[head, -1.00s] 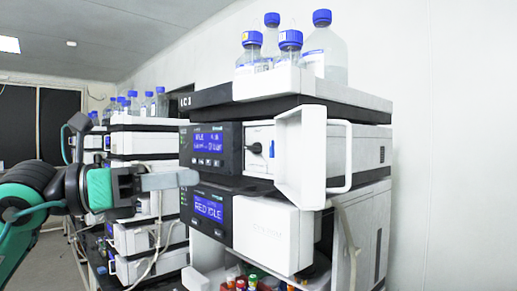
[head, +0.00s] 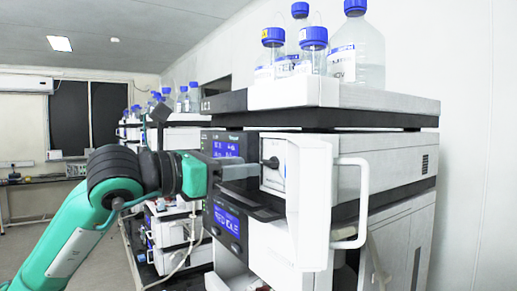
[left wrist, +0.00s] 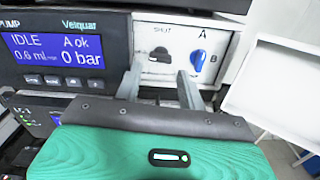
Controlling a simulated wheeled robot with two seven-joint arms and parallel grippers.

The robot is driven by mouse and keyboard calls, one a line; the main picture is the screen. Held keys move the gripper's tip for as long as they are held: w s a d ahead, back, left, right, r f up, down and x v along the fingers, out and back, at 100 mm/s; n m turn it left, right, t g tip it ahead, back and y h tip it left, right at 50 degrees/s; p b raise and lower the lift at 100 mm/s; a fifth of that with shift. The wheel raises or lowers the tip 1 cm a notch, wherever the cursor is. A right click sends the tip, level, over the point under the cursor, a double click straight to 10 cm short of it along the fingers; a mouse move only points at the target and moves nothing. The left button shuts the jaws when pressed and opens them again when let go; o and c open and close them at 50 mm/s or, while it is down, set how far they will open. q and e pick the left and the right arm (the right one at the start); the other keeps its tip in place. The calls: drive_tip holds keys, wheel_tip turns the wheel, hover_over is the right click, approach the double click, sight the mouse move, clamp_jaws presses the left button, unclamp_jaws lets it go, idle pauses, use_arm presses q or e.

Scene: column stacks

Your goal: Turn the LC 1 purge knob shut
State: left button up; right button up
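The black purge knob (left wrist: 159,56) sits on the white panel (left wrist: 178,40) in the left wrist view, below the word SHUT. Its handle seems to lie sideways rather than up toward the word, though it is small. In the head view the knob (head: 271,163) shows as a dark spot on the LC 1 stack. A blue knob (left wrist: 198,61) marked A and B is to its right. My left gripper (left wrist: 160,72) is open and empty, fingers apart, with its tips just short of the panel and below the black knob. It also shows in the head view (head: 252,171). My right gripper is out of view.
A white door (head: 303,185) with a handle stands open right of the panel; it also shows in the left wrist view (left wrist: 282,95). A blue screen (left wrist: 62,50) reads IDLE and 0 bar. Blue-capped bottles (head: 357,50) stand on top. Another stack (head: 170,245) is behind my arm.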

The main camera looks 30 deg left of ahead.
sight(265, 164)
use_arm(q)
drive_tip(key=p+x, duration=0.1)
drive_tip(key=x, duration=0.2)
drive_tip(key=shift+w+d+r, duration=0.1)
drive_tip(key=shift+w, duration=0.1)
drive_tip(key=shift+w+d+p, duration=0.2)
drive_tip(key=shift+w+p, duration=0.15)
drive_tip(key=shift+w, duration=0.05)
drive_tip(key=c, duration=0.7)
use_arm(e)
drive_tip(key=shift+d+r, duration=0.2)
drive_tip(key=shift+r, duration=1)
